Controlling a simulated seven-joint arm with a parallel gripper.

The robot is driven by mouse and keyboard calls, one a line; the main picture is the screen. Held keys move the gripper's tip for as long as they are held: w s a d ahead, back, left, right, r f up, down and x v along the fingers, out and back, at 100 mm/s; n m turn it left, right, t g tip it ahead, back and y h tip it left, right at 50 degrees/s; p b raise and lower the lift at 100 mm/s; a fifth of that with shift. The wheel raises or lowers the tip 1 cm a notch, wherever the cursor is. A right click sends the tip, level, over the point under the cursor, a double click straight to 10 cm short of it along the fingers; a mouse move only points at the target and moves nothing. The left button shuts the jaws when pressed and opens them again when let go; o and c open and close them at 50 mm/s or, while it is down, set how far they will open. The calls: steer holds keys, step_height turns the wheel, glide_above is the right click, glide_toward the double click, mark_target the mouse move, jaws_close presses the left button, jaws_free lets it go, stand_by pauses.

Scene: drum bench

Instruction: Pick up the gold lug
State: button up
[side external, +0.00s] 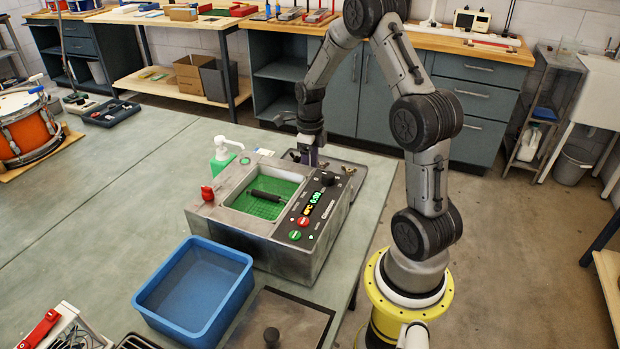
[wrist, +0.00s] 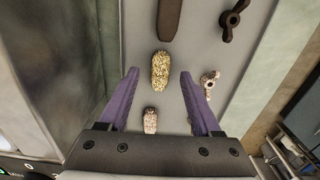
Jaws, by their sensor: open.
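The gold lug (wrist: 160,68) is a rough, speckled, oblong piece lying on a grey tray (wrist: 125,15) in the wrist view. My gripper (wrist: 159,76) is open, its two purple fingers spread left and right of the lug in the picture, with gaps on both sides. I cannot tell how far the fingertips are above the tray. In the side external view my gripper (side external: 309,157) points down over the tray behind the machine; the lug is not discernible there.
In the wrist view a pinkish lug (wrist: 150,121) lies between the fingers, nearer the palm. A small ringed part (wrist: 209,80) lies close to the right finger. A dark bar (wrist: 170,18) and wing nut (wrist: 232,20) lie beyond. The machine (side external: 275,252) and blue tub (side external: 190,325) stand nearby.

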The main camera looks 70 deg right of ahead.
steer(key=shift+f, duration=0.6)
jaws_close()
